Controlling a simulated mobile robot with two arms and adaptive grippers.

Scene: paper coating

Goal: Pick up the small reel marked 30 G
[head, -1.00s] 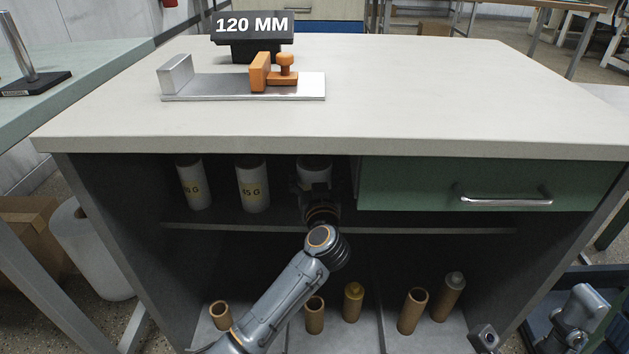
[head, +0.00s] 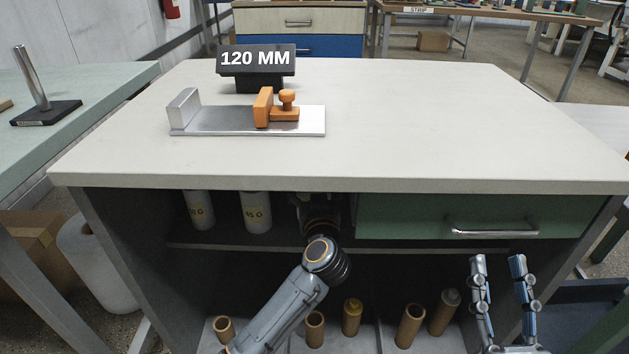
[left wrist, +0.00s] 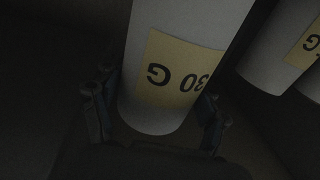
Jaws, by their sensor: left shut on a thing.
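The white reel marked 30 G (left wrist: 180,65) fills the middle of the left wrist view, its yellow label upside down there. My left gripper (left wrist: 155,112) has a finger on each side of the reel and is shut on it. In the head view the left arm reaches into the upper shelf of the cabinet, and my left gripper (head: 318,215) is in dark shadow under the tabletop. The reel is mostly hidden there; I cannot tell if it is clear of the shelf. My right gripper (head: 498,262) is open and empty, fingers up, in front of the cabinet's right side.
Two other white reels, a left one (head: 199,209) and one beside it (head: 256,211), stand left of my left gripper. A green drawer (head: 400,217) closes the right side. Several brown tubes stand below. The tabletop (head: 430,120) holds a 120 MM sign (head: 255,58) and a metal plate (head: 215,121).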

